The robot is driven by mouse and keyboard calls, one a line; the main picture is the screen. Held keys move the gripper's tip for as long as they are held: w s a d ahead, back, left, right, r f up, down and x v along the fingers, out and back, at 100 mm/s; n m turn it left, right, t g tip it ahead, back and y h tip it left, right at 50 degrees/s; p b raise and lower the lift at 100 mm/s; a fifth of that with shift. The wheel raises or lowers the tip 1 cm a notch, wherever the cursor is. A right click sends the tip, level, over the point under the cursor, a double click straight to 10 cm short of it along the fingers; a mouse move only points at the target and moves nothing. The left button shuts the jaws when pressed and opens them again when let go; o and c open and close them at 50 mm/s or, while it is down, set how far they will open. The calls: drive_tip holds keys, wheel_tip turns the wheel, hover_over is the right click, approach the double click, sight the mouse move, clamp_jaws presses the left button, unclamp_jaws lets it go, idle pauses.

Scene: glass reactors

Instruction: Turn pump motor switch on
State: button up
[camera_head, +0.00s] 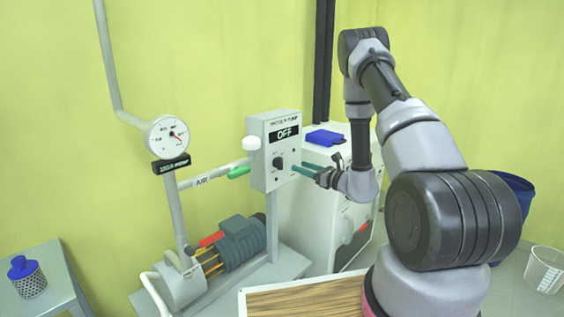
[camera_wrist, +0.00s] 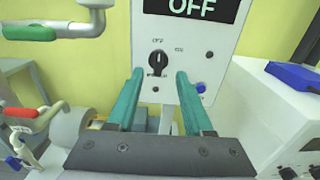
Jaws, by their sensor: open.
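The pump control box (camera_head: 262,160) is a pale upright panel whose display reads OFF; the display (camera_wrist: 197,8) also shows at the top of the wrist view. Its black rotary switch (camera_wrist: 158,63) sits below the display, with small labels around it, and its pointer looks roughly vertical. The switch also shows in the head view (camera_head: 279,163). My gripper (camera_wrist: 157,75) has two teal fingers, open and empty. They point at the panel on either side of and slightly below the switch, apart from it. In the head view my gripper (camera_head: 297,168) is just right of the switch.
A blue button (camera_wrist: 200,88) is low on the panel. The pump motor (camera_head: 240,242) stands below the box. A round gauge (camera_head: 167,137) and a pipe with a green handle (camera_head: 238,172) are left. A white cabinet (camera_head: 318,215) stands close behind on the right.

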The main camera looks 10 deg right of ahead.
sight(282, 160)
drive_tip(key=x, duration=0.9)
drive_tip(key=shift+w+a, duration=0.25)
drive_tip(key=shift+w, duration=0.05)
clamp_jaws()
